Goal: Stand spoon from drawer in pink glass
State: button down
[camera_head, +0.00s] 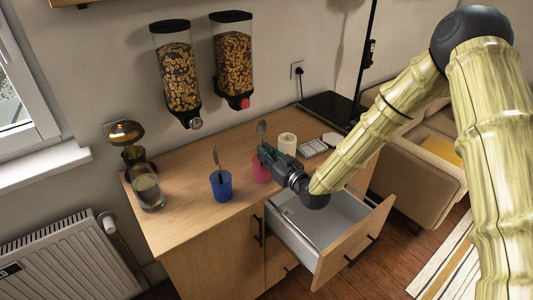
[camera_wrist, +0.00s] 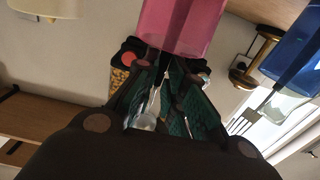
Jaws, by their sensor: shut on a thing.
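The pink glass (camera_head: 260,172) stands on the wooden counter, partly covered by my gripper in the head view. It fills the top of the wrist view (camera_wrist: 180,25), which is turned so that up points down. My gripper (camera_head: 264,152) is shut on the spoon (camera_head: 261,128) at the rim of the pink glass. The spoon is roughly upright, bowl up. Its bowl and handle show between my fingers (camera_wrist: 172,72) in the wrist view. Its lower end is hidden, so I cannot tell whether it is inside the glass. The drawer (camera_head: 335,240) is open below my wrist.
A blue cup (camera_head: 220,186) with a fork (camera_wrist: 245,119) stands left of the pink glass. A glass jar (camera_head: 148,190) stands at the far left of the counter. Two cereal dispensers (camera_head: 234,62) hang on the wall.

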jog(key=shift+f, duration=0.25)
jog(key=c, duration=1.4)
grip_release()
jog(key=v, duration=1.2)
